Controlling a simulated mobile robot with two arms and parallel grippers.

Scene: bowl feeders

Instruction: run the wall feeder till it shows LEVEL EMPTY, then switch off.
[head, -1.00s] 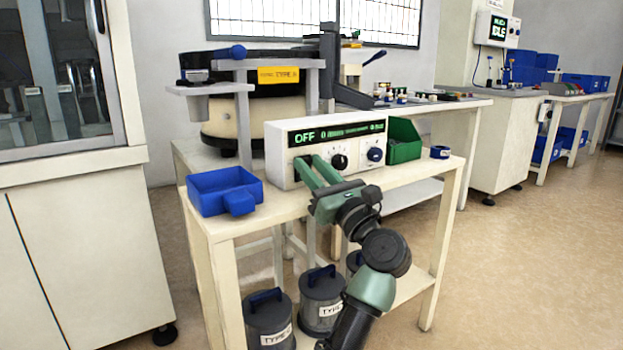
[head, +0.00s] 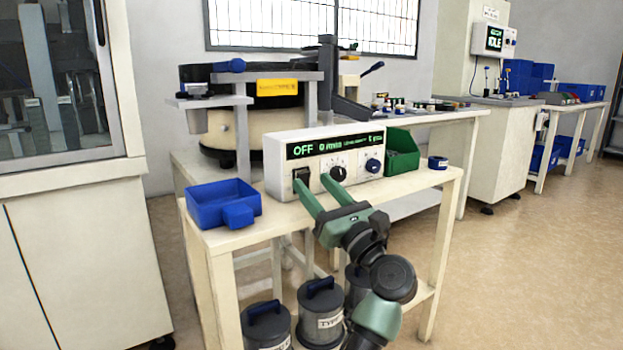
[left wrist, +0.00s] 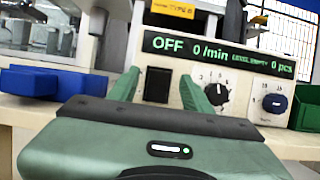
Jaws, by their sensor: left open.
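The white control box (head: 272,175) stands on a cream table. Its display (left wrist: 215,50) reads OFF, 0 /min, LEVEL EMPTY and 0 pcs in the left wrist view. A black rocker switch (left wrist: 157,85) is on the left of its front, with a black knob (left wrist: 218,93) and a blue knob (left wrist: 275,103) to the right. My left gripper (head: 312,181) is open and empty in front of the box, its fingers to either side of the switch in the left wrist view. The bowl feeder (head: 228,158) with a yellow label stands behind the box. My right gripper is not in view.
A blue tray (head: 205,210) sits left of the box, a green bin (head: 402,158) and a small blue-rimmed item (head: 437,162) right of it. Labelled grey canisters (head: 322,312) stand on the lower shelf. A far wall display (head: 494,41) reads IDLE.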

